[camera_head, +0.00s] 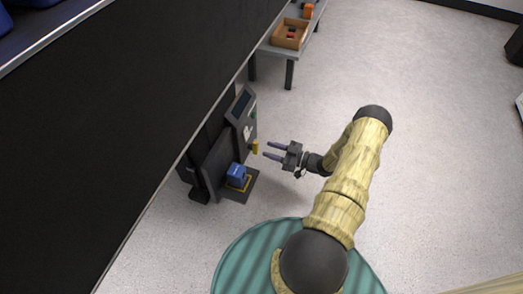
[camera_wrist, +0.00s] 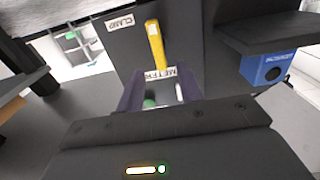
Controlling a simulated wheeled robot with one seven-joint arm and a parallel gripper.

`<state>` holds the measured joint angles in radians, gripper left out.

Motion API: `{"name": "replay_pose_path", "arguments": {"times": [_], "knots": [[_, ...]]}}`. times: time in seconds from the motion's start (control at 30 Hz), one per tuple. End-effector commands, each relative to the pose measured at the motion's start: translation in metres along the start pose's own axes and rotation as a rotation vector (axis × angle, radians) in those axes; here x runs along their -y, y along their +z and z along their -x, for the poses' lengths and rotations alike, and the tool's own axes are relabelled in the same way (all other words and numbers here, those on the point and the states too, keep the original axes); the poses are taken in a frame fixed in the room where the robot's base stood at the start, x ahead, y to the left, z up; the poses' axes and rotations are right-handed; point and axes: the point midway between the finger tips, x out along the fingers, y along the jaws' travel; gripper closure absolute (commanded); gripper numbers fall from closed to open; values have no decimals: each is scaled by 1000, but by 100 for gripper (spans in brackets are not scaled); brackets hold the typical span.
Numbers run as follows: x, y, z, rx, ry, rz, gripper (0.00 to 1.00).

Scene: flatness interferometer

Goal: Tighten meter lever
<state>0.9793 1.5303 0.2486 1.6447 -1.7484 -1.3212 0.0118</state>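The meter lever is a yellow handle (camera_head: 255,147) on the front of the grey instrument. In the wrist view the yellow lever (camera_wrist: 155,45) stands nearly upright, tilted slightly, above a white METER label (camera_wrist: 160,74). My gripper (camera_head: 266,150) is open and empty, to the right of the lever in the head view, with a small gap between them. In the wrist view my gripper's purple fingers (camera_wrist: 158,88) are spread on either side of the METER label, below the lever. The lever's lower end is near the label.
A CLAMP label (camera_wrist: 120,22) is left of the lever. A blue block (camera_head: 237,174) sits on the instrument's lower stage; it also shows in the wrist view (camera_wrist: 264,68). A dark panel (camera_head: 120,110) fills the left. A bench with a wooden tray (camera_head: 290,44) stands behind.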

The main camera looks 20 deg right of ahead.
Motion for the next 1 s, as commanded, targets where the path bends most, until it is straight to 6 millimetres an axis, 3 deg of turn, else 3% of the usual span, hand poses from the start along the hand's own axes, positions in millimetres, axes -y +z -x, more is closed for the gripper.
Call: {"name": "replay_pose_path", "arguments": {"times": [0.23,0.6,0.8,1.0], "knots": [[0,2,-36,-1,-1,0,64],[0,0,-44,1,0,0,64],[0,0,-43,1,0,0,100],[0,0,-43,1,0,3,100]]}}
